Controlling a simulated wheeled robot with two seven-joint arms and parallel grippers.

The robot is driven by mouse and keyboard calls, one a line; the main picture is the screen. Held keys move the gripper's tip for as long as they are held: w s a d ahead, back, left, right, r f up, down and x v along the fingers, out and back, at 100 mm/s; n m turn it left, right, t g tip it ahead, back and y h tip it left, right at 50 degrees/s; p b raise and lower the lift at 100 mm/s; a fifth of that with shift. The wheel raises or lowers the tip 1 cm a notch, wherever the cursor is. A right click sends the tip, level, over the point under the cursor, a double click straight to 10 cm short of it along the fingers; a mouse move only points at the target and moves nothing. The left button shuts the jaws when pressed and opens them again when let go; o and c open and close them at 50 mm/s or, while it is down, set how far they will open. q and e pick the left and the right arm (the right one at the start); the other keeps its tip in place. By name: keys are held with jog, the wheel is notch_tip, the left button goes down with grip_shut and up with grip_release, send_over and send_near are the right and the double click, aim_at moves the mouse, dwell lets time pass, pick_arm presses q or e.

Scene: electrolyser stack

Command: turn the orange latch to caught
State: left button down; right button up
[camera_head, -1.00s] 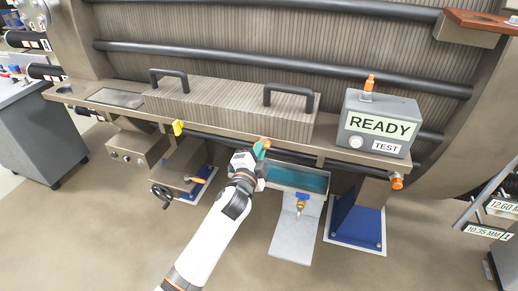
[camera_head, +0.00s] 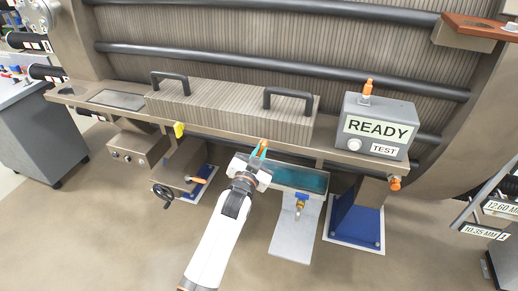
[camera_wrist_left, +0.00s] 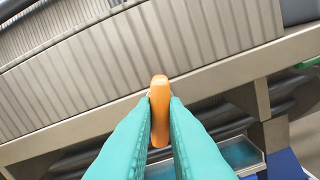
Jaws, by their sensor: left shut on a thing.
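The orange latch (camera_wrist_left: 160,112) stands upright between the teal fingers of my left gripper (camera_wrist_left: 160,122) in the left wrist view. Its rounded top shows above the fingertips, in front of the beige bench rail (camera_wrist_left: 215,77). In the head view the latch (camera_head: 264,144) is a small orange piece at the front edge of the rail, and my left gripper (camera_head: 260,153) is shut on it from the front. The latch's pivot and lower part are hidden by the fingers. My right gripper is not in view.
A grey box (camera_head: 377,123) reading READY and TEST stands on the rail to the right. A ribbed block with two black handles (camera_head: 232,107) lies behind the latch. A yellow tab (camera_head: 179,129) and a handwheel (camera_head: 163,196) are to the left. A teal-filled tray (camera_head: 305,178) hangs below right.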

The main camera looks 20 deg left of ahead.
pick_arm(q)
jog(key=shift+n+p, duration=0.5)
jog(key=shift+n, duration=1.6)
jog(key=c, duration=1.3)
grip_release()
jog(key=shift+s+r+p, duration=0.1)
jog(key=shift+s+p, duration=0.55)
jog(key=shift+p, duration=0.1)
jog(key=s+p, duration=0.3)
jog(key=s, duration=0.2)
jog(key=shift+s+a, duration=0.1)
jog(key=shift+s, duration=0.25)
